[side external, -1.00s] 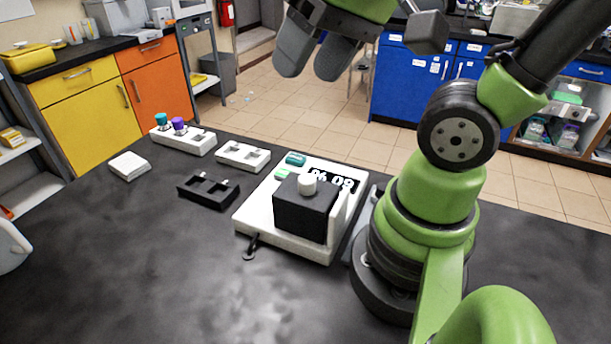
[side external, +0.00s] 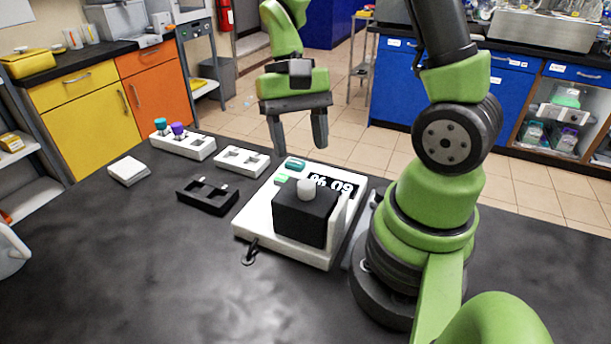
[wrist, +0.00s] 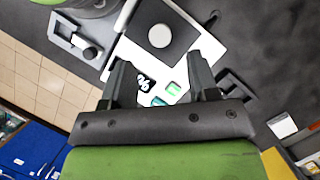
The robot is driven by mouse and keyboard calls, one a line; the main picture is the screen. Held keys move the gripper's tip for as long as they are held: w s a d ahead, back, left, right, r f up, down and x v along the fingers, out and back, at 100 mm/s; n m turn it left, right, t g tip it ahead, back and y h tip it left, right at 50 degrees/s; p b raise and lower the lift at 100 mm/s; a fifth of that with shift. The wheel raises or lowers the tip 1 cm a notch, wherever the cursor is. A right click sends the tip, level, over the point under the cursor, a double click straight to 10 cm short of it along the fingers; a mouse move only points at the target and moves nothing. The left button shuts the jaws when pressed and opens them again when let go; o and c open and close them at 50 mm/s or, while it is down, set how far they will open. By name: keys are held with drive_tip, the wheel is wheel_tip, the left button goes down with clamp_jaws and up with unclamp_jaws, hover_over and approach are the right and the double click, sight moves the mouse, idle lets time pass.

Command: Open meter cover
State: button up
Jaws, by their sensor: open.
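The meter (side external: 255,222) is a white box on the dark bench, with a display reading about "06 09" and green and teal buttons at its far end. A black block-like cover (side external: 303,222) with a white round knob (side external: 305,189) sits on it. The cover looks closed. My gripper (side external: 297,147) is open and empty, pointing down above and behind the meter's far end. In the wrist view its fingers (wrist: 160,80) straddle the display and buttons, short of the knob.
A black two-slot holder (side external: 208,195), a white empty rack (side external: 242,160), a white rack (side external: 183,144) with teal and purple caps, and a small white box (side external: 129,170) stand left of the meter. A small black hook-like part lies at the meter's near left edge. The front bench is clear.

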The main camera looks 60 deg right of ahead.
sight(305, 183)
drive_tip(key=shift+x, duration=3.15)
clamp_jaws()
